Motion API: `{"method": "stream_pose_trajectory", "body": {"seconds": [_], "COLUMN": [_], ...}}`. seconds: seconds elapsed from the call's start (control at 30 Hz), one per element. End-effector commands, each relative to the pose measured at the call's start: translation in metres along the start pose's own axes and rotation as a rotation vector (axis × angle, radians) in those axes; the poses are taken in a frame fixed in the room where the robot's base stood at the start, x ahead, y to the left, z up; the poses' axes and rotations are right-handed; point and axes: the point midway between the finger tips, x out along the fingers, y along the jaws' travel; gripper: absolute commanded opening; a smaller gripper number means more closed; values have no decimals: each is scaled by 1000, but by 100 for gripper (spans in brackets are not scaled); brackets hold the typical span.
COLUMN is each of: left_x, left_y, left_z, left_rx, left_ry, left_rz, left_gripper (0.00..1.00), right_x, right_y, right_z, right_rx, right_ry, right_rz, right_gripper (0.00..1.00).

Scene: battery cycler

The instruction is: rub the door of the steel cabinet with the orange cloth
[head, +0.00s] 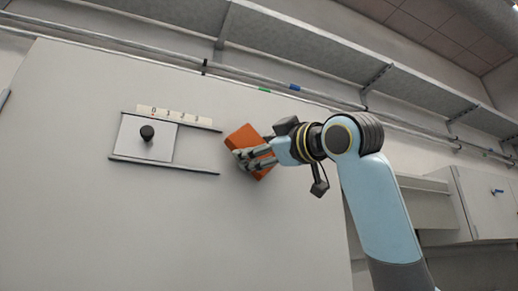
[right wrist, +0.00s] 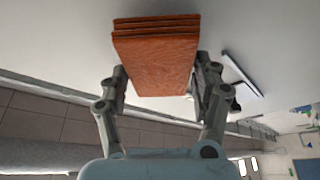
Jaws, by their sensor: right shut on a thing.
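The orange cloth (head: 243,138) is a thick folded pad in front of a large pale grey upright panel (head: 100,220), which looks like the cabinet door. My right gripper (head: 252,158) is shut on the cloth, right of the sliding plate. In the right wrist view the cloth (right wrist: 156,60) sits between both fingers of the gripper (right wrist: 158,85), its layered edge towards the pale surface. I cannot tell whether the cloth touches the panel. My left gripper is not in view.
A sliding plate (head: 133,140) with a black knob (head: 147,132) sits between two rails on the panel, under a number strip (head: 175,117). Pipes and a grey shelf (head: 300,45) run above. A white cupboard (head: 490,203) with a blue handle stands at the right.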

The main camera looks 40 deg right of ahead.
Motion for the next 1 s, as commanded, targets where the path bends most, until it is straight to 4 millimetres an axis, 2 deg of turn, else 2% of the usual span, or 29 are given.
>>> {"method": "stream_pose_trajectory", "body": {"seconds": [1.0], "left_x": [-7], "left_y": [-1], "left_z": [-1], "left_rx": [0], "left_ry": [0], "left_rz": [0], "left_gripper": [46], "right_x": [18], "right_y": [0], "right_z": [8], "right_rx": [0], "right_ry": [0], "right_rz": [0], "right_gripper": [39]}}
